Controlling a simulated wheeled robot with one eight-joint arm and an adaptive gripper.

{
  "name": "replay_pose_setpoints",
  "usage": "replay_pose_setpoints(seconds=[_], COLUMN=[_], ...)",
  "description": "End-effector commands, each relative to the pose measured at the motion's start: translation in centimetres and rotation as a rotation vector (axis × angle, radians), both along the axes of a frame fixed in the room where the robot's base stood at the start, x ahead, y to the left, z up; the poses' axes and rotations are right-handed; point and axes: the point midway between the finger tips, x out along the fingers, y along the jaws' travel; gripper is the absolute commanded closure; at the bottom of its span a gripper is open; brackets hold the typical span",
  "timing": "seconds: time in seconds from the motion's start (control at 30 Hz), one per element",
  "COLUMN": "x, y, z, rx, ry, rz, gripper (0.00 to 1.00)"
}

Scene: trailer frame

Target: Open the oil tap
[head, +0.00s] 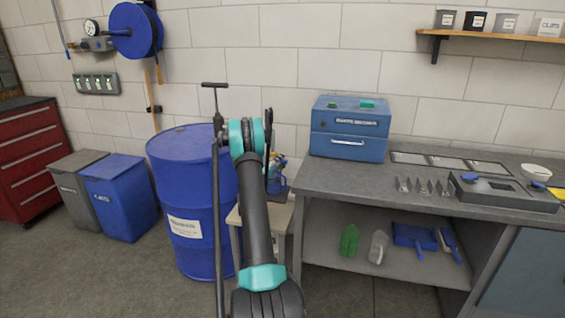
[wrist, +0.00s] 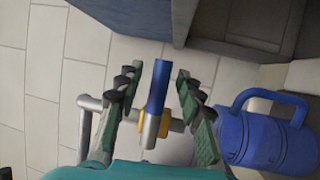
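In the wrist view, the oil tap shows as a blue lever handle (wrist: 158,88) on a metal body with a yellow collar (wrist: 164,122). A grey pipe (wrist: 88,103) joins from the left. My gripper (wrist: 160,85) is open, with one green-and-black finger on each side of the lever. Gaps show between the lever and both fingers, and nothing is gripped. In the head view, my arm hides the tap and most of my gripper. The blue oil drum (head: 183,175) stands upright left of my arm.
A blue jug (wrist: 262,138) is close on the right in the wrist view; in the head view it (head: 277,182) is partly behind my arm on a small stand (head: 283,215). A thin pump rod (head: 216,190) rises by the drum. A workbench (head: 340,183) with a blue box (head: 349,128) is at right.

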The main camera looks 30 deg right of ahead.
Motion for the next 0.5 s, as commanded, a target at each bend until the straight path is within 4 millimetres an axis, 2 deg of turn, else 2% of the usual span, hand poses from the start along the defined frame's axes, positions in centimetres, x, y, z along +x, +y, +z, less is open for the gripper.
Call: replay_pose_setpoints(seconds=[0.13, 0.43, 0.5], x=[0.01, 0.01, 0.01], y=[0.01, 0.02, 0.02], z=[0.00, -0.01, -0.01], rx=[0.000, 0.000, 0.000], ry=[0.000, 0.000, 0.000], rz=[0.000, 0.000, 0.000], gripper=[0.63, 1.00, 1.00])
